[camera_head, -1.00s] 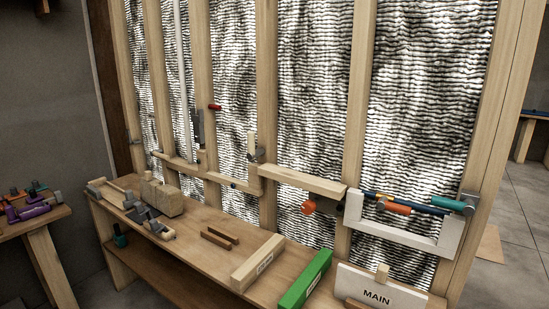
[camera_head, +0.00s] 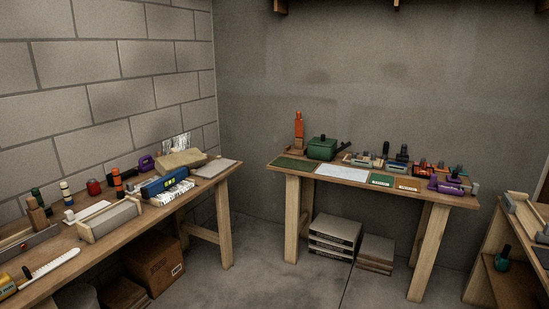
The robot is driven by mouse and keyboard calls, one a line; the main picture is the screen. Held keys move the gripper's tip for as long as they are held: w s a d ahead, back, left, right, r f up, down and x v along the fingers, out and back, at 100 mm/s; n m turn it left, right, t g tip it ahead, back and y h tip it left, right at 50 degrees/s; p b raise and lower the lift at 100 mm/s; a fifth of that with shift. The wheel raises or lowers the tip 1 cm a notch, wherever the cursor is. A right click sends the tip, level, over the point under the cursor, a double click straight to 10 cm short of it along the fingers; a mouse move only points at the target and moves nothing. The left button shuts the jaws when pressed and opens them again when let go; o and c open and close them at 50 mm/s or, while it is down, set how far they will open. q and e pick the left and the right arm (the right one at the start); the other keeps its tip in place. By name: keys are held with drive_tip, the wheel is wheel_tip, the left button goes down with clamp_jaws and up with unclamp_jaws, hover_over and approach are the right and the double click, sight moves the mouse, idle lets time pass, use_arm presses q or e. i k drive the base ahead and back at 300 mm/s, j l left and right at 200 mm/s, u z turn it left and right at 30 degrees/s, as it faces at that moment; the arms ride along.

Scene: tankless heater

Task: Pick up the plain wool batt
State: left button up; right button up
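A plain tan, block-like piece (camera_head: 181,159) lies slightly tilted near the back of the left bench; it looks like the wool batt, but at this distance I cannot be sure. A black-and-white, fibrous-looking piece (camera_head: 172,193) lies in front of it, partly under a blue box with a yellow mark (camera_head: 164,181). Another black-and-white piece (camera_head: 178,143) stands behind the tan one against the block wall. Neither of my grippers shows in this view.
The left bench (camera_head: 212,187) also carries a grey flat slab (camera_head: 214,168), a wooden box (camera_head: 109,217) and several bottles. A second table (camera_head: 335,183) stands at the back wall with tools. A cardboard box (camera_head: 155,262) sits beneath the left bench. The floor between is clear.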

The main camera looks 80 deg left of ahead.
sight(193, 158)
drive_tip(key=u, duration=3.25)
drive_tip(key=i+u, duration=0.1)
drive_tip(key=u, duration=0.25)
drive_tip(key=i+l+u, duration=0.1)
drive_tip(key=u, duration=0.25)
drive_tip(key=l+u, duration=0.15)
drive_tip(key=u, duration=0.2)
drive_tip(key=i+l+u, duration=0.15)
drive_tip(key=l, duration=0.3)
drive_tip(key=i+l+u, duration=0.2)
drive_tip(key=l, duration=0.25)
drive_tip(key=i+l+u, duration=0.15)
drive_tip(key=l, duration=0.3)
drive_tip(key=i+l+u, duration=0.2)
drive_tip(key=l, duration=0.3)
drive_tip(key=l+u, duration=0.15)
drive_tip(key=l, duration=0.35)
